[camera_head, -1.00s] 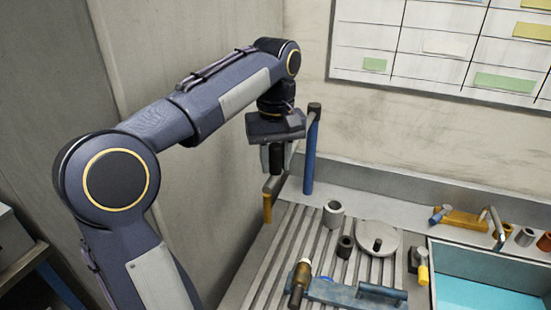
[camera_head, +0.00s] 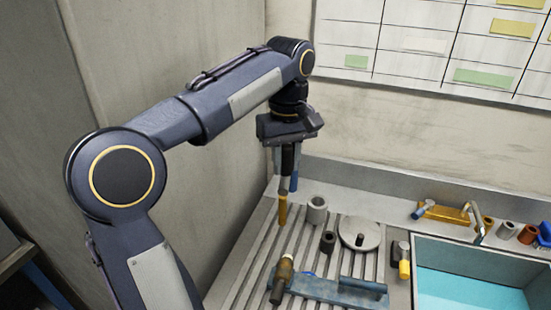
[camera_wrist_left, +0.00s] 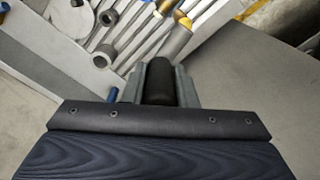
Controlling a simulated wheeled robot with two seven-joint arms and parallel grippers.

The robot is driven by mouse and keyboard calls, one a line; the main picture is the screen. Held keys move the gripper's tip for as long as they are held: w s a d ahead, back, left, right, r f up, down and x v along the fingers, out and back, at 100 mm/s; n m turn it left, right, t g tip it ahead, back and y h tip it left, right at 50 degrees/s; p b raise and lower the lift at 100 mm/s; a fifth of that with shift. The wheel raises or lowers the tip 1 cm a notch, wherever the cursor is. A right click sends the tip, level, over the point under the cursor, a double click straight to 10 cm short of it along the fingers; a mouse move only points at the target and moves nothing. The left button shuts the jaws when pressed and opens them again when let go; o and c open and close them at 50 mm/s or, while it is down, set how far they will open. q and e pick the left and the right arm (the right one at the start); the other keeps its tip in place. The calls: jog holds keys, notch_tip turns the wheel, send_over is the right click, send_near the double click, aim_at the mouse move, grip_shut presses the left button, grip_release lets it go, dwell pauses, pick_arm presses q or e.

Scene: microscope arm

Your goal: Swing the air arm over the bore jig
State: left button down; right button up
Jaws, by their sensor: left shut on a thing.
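My left gripper (camera_head: 287,160) is shut on the black grip (camera_head: 287,158) of the air arm. The arm's yellow nozzle end (camera_head: 283,209) hangs below the fingers, above the left side of the slatted bench top. The arm's blue post (camera_head: 295,180) is mostly hidden behind the gripper. The left wrist view shows the black grip (camera_wrist_left: 159,82) between the fingers. I cannot tell for sure which piece is the bore jig; a blue fixture (camera_head: 335,288) with a bar handle lies at the front, to the right of the nozzle. My right gripper is not in view.
A brass-collared tool (camera_head: 282,278) lies by the blue fixture. A grey hollow cylinder (camera_head: 317,209), a dark ring (camera_head: 328,241) and a round disc (camera_head: 359,233) stand to the nozzle's right. A blue-lined basin (camera_head: 470,285) is at right; the wall is close behind.

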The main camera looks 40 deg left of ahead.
pick_arm(q)
jog(key=shift+w+d, duration=0.25)
jog(key=shift+d, duration=0.15)
jog(key=c, duration=1.2)
grip_release()
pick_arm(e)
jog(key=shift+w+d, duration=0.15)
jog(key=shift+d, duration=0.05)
pick_arm(q)
jog(key=shift+o, duration=0.2)
jog(key=shift+a+r, duration=0.1)
notch_tip(320, 180, up, 8)
jog(key=shift+f, duration=0.2)
